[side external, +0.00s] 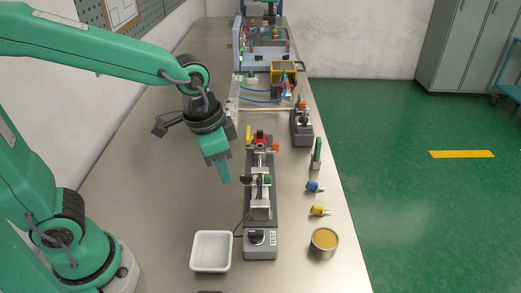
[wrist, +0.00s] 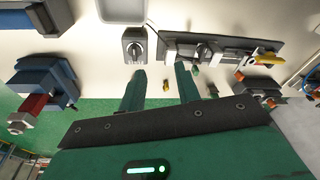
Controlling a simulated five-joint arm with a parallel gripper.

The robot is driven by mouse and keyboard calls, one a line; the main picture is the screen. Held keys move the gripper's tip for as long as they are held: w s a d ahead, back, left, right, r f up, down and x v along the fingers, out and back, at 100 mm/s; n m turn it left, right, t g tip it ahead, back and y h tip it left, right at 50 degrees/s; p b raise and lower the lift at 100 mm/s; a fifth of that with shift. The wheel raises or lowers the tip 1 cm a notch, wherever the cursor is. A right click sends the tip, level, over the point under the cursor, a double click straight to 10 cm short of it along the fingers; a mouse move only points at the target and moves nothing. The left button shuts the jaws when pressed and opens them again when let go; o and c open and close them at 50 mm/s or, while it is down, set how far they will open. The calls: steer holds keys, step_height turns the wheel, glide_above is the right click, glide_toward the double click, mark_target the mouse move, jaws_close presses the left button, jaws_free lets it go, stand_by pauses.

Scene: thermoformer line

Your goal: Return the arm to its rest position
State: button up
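My green arm reaches in from the left in the side view. My gripper (side external: 225,180) points down, above the bench and just left of the long grey test fixture (side external: 261,205). In the wrist view the two fingers of my gripper (wrist: 161,68) stand apart, with no object held between them. The fixture also shows in the wrist view (wrist: 222,43), beyond the fingertips. My gripper appears clear of the bench and touches nothing that I can see.
A white tray (side external: 211,252) stands at the near end of the bench (side external: 165,190). A tin (side external: 324,242), a yellow connector (side external: 320,210), a blue connector (side external: 315,187) and a green upright part (side external: 317,154) line the right edge. A machine with a yellow frame (side external: 284,69) stands farther back.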

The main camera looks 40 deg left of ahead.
steer(key=s+a+r+n+t, duration=0.3)
steer(key=s+a+r+n, duration=0.2)
steer(key=s+a, duration=0.2)
steer(key=shift+s+a+t+y, duration=0.15)
steer(key=shift+a+t+y, duration=0.15)
steer(key=shift+a, duration=1.05)
steer(key=shift+r, duration=0.1)
